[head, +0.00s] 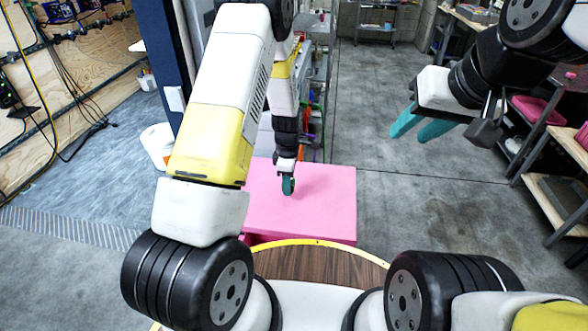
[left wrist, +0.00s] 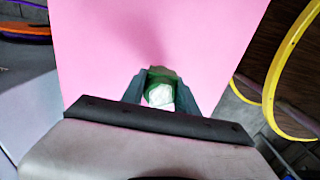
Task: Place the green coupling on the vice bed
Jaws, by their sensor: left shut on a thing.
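The green coupling (left wrist: 160,88) sits between the dark fingers of my left gripper (left wrist: 161,92) in the left wrist view, with a pale, bright face toward the camera. In the head view my left gripper (head: 288,186) points down over a pink flat-topped surface (head: 325,205), shut on the coupling, which is mostly hidden there by the fingers. I cannot tell whether the coupling touches the pink top. No vice bed can be made out clearly. My right gripper (head: 411,133) has teal fingers spread apart, empty, in the air at the upper right.
A round wooden top with a yellow rim (head: 318,262) lies in front of the pink surface. A shelf unit (head: 318,90) stands behind it. Shelves with a pink bin (head: 538,110) stand at the right. The concrete floor (head: 375,85) between is clear.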

